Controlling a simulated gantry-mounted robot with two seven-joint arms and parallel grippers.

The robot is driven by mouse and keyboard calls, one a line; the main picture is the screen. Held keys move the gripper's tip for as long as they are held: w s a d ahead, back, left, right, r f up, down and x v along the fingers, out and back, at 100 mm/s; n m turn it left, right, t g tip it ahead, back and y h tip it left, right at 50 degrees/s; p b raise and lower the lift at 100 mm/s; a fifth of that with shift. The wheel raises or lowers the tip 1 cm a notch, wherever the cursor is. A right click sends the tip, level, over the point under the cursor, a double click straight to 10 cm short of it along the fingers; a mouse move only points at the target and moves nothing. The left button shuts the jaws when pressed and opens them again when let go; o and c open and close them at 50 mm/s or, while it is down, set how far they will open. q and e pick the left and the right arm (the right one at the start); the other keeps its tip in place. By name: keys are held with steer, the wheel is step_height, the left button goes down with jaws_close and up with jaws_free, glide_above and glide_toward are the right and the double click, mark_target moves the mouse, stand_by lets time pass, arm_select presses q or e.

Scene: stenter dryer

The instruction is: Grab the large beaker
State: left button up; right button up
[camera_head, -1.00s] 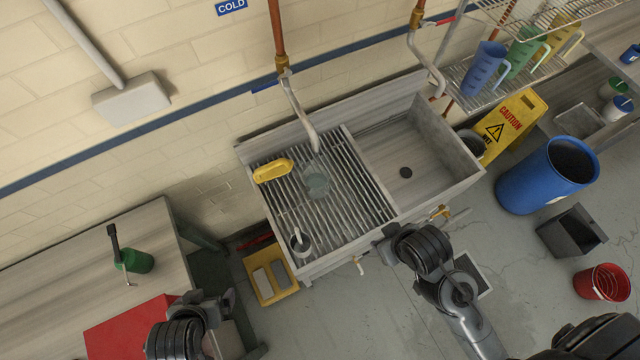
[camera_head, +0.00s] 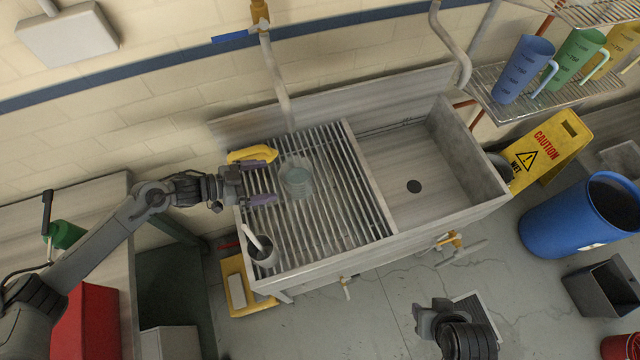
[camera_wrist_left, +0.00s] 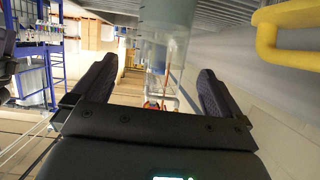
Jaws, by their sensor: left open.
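The large beaker (camera_head: 297,181) is clear glass and stands on the slatted left part of the sink. My left gripper (camera_head: 268,180) is open just left of it in the head view, its two fingers pointing at it. In the left wrist view the beaker (camera_wrist_left: 165,32) is ahead of the open fingers (camera_wrist_left: 157,72), lined up with the gap between them. I cannot tell whether they touch it. My right gripper (camera_head: 436,318) is low in the head view, away from the beaker; its jaws are unclear.
A yellow object (camera_head: 252,154) lies behind my left gripper and also shows in the left wrist view (camera_wrist_left: 290,30). A small container (camera_head: 263,252) with a pale stick stands at the slats' front left. The empty basin (camera_head: 420,160) is to the right. A faucet pipe (camera_head: 276,80) hangs behind the beaker.

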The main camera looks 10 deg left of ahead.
arm_select(q)
glide_above(297, 174)
steer(key=s+d, duration=0.2)
steer(key=s, duration=0.2)
steer(key=shift+w+a+f, duration=0.15)
steer(key=shift+f, duration=0.75)
steer(key=shift+w+a+f, duration=0.1)
steer(key=shift+f, duration=0.8)
steer(key=shift+r, duration=0.1)
steer(key=c, duration=1.1)
